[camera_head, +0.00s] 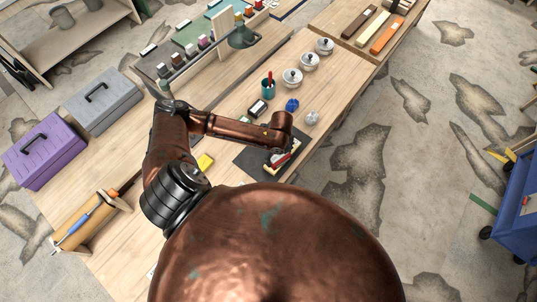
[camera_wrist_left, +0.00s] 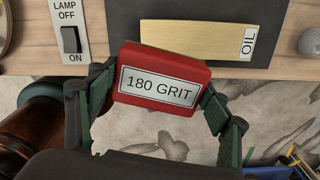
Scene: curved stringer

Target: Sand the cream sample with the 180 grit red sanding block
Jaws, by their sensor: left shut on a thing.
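The red sanding block (camera_wrist_left: 160,80) is in the left wrist view, its white "180 GRIT" label facing the camera. My left gripper (camera_wrist_left: 158,98) is shut on it, with a finger on each side. In the head view the red block (camera_head: 280,160) shows small under the left gripper (camera_head: 279,153), over the dark mat (camera_head: 247,157). A cream bar (camera_head: 379,24) lies between a brown and an orange bar at the far right; I cannot tell whether it is the cream sample. My right gripper is not in view.
A brass-coloured plate marked OIL (camera_wrist_left: 195,38) lies on the mat beyond the block. A lamp switch (camera_wrist_left: 71,40) is at left. A teal cup (camera_head: 268,88), blue lump (camera_head: 292,105) and lidded pots (camera_head: 309,62) stand nearby. Purple (camera_head: 45,150) and grey boxes stand at left.

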